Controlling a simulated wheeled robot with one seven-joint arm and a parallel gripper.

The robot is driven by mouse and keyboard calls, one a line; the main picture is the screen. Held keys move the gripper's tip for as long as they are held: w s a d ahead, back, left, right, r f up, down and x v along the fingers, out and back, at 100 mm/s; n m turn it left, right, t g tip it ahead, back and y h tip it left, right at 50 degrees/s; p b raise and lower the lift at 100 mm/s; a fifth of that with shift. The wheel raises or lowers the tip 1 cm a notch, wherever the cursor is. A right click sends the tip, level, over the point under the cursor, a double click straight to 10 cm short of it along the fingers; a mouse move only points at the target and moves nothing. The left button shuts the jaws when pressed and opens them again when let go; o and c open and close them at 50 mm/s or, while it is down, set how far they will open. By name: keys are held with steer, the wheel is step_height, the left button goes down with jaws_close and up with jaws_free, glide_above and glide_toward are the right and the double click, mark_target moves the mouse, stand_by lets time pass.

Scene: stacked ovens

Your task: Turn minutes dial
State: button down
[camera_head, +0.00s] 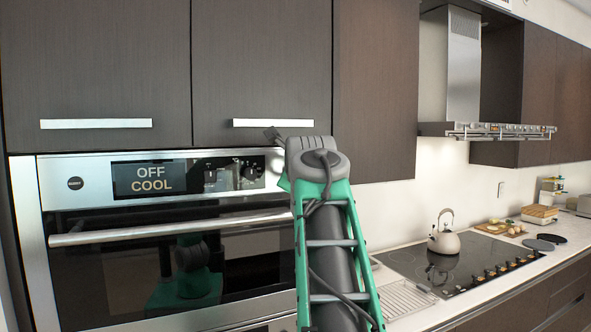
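The built-in oven's control panel (95,172) spans the left, with a display (148,178) reading "OFF COOL". Right of the display are two small dark dials, a left dial (210,176) and a right dial (251,173). Their labels are too small to read, so I cannot tell which is the minutes dial. My gripper (274,136) is at the end of my green arm, just right of and above the right dial in the picture. It is mostly hidden behind my wrist, and its finger opening does not show. I cannot tell whether it touches the panel.
A long oven handle (170,229) juts out below the panel. Dark cabinets with bar handles (97,124) are above. To the right, a kettle (444,234) stands on a black cooktop (455,266) under a range hood (462,80). Boards and food lie farther along the counter.

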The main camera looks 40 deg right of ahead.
stand_by(0.3)
steer(key=c, duration=1.1)
jaws_free()
steer(key=shift+c, duration=0.2)
steer(key=b+v, duration=0.2)
steer(key=v, duration=0.6)
steer(key=shift+w, duration=0.1)
